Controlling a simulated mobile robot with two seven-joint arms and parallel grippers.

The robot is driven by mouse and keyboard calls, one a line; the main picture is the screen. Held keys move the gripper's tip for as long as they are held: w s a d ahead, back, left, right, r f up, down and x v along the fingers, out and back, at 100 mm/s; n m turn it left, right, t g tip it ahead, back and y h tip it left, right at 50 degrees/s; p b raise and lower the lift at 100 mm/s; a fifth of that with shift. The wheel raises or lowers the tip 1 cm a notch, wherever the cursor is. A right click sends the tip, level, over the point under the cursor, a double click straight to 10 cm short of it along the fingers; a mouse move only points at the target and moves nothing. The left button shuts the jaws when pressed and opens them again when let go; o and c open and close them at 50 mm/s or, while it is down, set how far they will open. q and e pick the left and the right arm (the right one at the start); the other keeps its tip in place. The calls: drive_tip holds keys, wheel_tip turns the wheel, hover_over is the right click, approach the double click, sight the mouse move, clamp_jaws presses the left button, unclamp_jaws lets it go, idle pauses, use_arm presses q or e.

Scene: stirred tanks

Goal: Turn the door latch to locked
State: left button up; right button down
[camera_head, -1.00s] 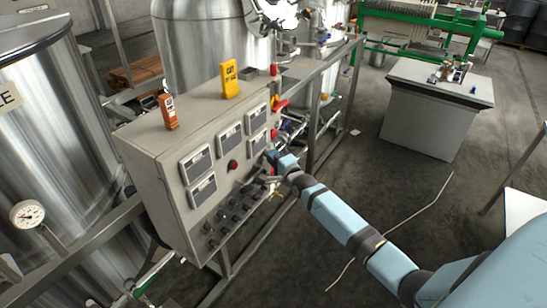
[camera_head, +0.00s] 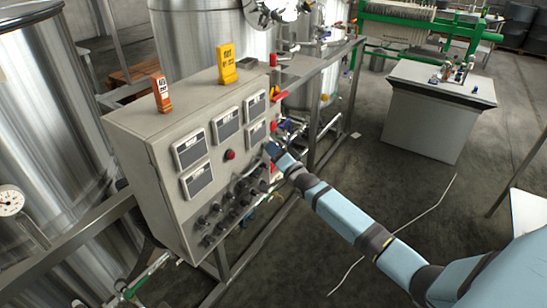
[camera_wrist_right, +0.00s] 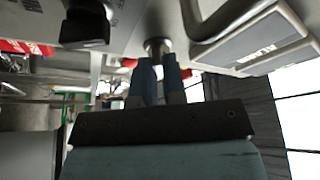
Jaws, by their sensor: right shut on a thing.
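The grey control cabinet (camera_head: 150,165) stands on a metal frame, its front facing right and toward me. My right gripper (camera_head: 270,150) is at the right edge of its front, beside the lower right display. In the right wrist view my right gripper (camera_wrist_right: 158,70) has its two blue-grey fingers close together and shut on the door latch (camera_wrist_right: 157,45), a small round metal piece on the cabinet front. The fingers hide most of it, and I cannot tell how far it is turned. In the head view the latch is hidden behind the gripper. My left gripper is not in view.
Several displays (camera_head: 228,124), a red button (camera_head: 231,155) and rows of black knobs (camera_head: 225,212) are on the cabinet front. An orange device (camera_head: 161,93) and a yellow device (camera_head: 227,65) stand on top. Steel tanks (camera_head: 40,110) stand left and behind.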

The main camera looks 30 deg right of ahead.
use_arm(q)
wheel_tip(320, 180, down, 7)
drive_tip(key=b, duration=0.7)
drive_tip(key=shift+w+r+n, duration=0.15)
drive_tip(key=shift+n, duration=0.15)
use_arm(e)
drive_tip(key=n+y, duration=0.2)
drive_tip(key=n, duration=0.2)
drive_tip(key=n+y, duration=0.2)
drive_tip(key=n, duration=0.3)
drive_tip(key=n+y, duration=0.3)
drive_tip(key=n, duration=0.2)
drive_tip(key=shift+w+d, duration=0.15)
drive_tip(key=shift+d, duration=0.15)
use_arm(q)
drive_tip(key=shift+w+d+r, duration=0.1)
use_arm(e)
drive_tip(key=shift+r+n, duration=0.1)
drive_tip(key=shift+n, duration=0.3)
drive_tip(key=c, duration=1.4)
unclamp_jaws()
drive_tip(key=shift+o, duration=1)
drive_tip(key=shift+w+a, duration=0.1)
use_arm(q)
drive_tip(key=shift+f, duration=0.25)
use_arm(e)
drive_tip(key=shift+f, duration=0.2)
